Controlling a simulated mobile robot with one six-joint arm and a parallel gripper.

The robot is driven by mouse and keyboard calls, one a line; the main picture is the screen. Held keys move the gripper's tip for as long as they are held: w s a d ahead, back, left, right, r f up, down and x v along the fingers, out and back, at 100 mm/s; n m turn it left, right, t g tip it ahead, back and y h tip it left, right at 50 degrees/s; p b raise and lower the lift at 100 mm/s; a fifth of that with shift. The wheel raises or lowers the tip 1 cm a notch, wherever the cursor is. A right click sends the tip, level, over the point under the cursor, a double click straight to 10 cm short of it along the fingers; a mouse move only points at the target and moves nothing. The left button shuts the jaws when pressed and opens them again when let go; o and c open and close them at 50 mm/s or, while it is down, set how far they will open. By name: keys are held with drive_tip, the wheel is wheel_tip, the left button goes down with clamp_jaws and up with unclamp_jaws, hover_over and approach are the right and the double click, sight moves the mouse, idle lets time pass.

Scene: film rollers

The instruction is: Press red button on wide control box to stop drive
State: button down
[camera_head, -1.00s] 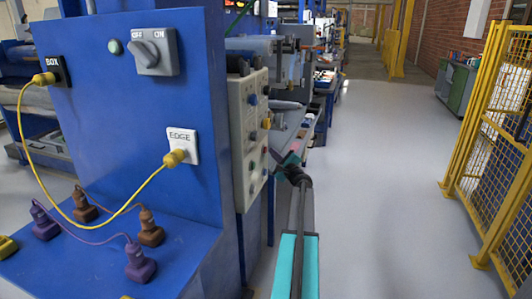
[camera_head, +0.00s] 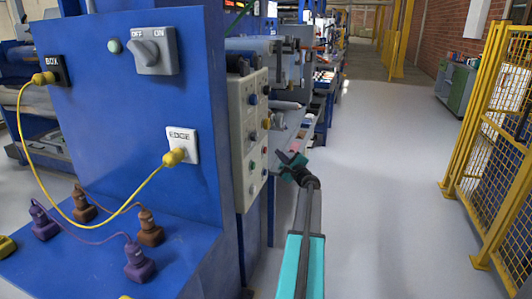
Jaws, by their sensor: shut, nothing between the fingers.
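The beige control box (camera_head: 239,150) is fixed to the right side of the blue machine cabinet and is seen at a steep angle. It carries several small knobs and buttons, among them a blue one (camera_head: 253,99) and a yellow one (camera_head: 266,123). My gripper (camera_head: 281,157) is shut and empty, just right of the box's lower half. It appears apart from the buttons; the exact gap cannot be told.
The blue cabinet (camera_head: 90,110) fills the left, with a grey OFF/ON switch (camera_head: 154,51), a yellow cable (camera_head: 137,190) and several plugs. A yellow mesh fence (camera_head: 490,130) stands at the right. The grey floor (camera_head: 385,180) between is clear.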

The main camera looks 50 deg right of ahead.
drive_tip(key=shift+s+d, duration=0.2)
drive_tip(key=shift+s, duration=0.4)
drive_tip(key=shift+s+d, duration=0.15)
drive_tip(key=shift+s, duration=0.45)
